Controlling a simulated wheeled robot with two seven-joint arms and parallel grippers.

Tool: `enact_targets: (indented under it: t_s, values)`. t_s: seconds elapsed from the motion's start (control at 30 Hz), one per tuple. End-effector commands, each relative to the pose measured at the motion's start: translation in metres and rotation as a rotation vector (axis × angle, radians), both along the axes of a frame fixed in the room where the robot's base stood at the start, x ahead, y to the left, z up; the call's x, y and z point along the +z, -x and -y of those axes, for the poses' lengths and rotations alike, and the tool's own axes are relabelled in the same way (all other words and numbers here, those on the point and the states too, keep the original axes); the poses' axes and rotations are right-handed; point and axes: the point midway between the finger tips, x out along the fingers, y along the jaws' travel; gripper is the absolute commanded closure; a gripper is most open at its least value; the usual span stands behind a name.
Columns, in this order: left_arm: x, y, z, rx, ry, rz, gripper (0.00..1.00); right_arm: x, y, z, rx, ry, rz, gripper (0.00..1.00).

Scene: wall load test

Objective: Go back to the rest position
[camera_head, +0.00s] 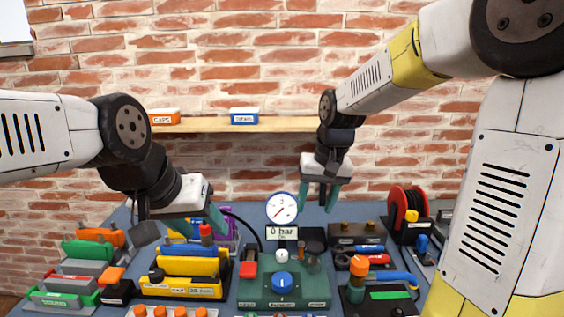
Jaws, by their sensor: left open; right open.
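My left gripper (204,217) comes in from the left, with teal fingers pointing down toward the bench. It is open, above and behind a yellow block (190,266), and I see nothing between its fingers. My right gripper (318,203) hangs further back, near the brick wall and below the shelf. Its teal fingers point down, apart and empty. It is just right of a round white gauge (281,207). Both arms are held out over the bench.
A blue-grey bench (351,212) carries a green pump unit (283,289) with a "0 bar" label, a red hose reel (405,204), and green and orange clamps (88,249) at left. A wooden shelf (200,126) holds an orange-labelled box (165,117) and a blue-labelled box (244,116).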

Motion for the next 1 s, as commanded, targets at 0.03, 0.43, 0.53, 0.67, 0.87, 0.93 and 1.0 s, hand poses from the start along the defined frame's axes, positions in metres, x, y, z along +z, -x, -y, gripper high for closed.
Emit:
enact_targets:
  t_s: [0.03, 0.43, 0.53, 0.67, 0.87, 0.93, 1.0]
  values:
    - [0.000, 0.000, 0.000, 0.000, 0.000, 0.000, 0.47, 0.015, 0.018, 0.011, -0.009, -0.016, 0.037, 0.46]
    - [0.000, 0.000, 0.000, 0.000, 0.000, 0.000, 0.47, 0.054, 0.141, 0.055, -0.042, -0.071, 0.264, 0.46]
    - [0.000, 0.000, 0.000, 0.000, 0.000, 0.000, 0.47, 0.053, 0.158, 0.059, -0.045, -0.071, 0.298, 0.46]
    - [0.000, 0.000, 0.000, 0.000, 0.000, 0.000, 0.47, 0.051, 0.168, 0.061, -0.048, -0.070, 0.320, 0.46]
    - [0.000, 0.000, 0.000, 0.000, 0.000, 0.000, 0.47, 0.051, 0.170, 0.061, -0.048, -0.070, 0.323, 0.46]
    - [0.000, 0.000, 0.000, 0.000, 0.000, 0.000, 0.47, 0.051, 0.170, 0.061, -0.048, -0.070, 0.323, 0.46]
    - [0.000, 0.000, 0.000, 0.000, 0.000, 0.000, 0.47, 0.051, 0.170, 0.061, -0.048, -0.070, 0.323, 0.46]
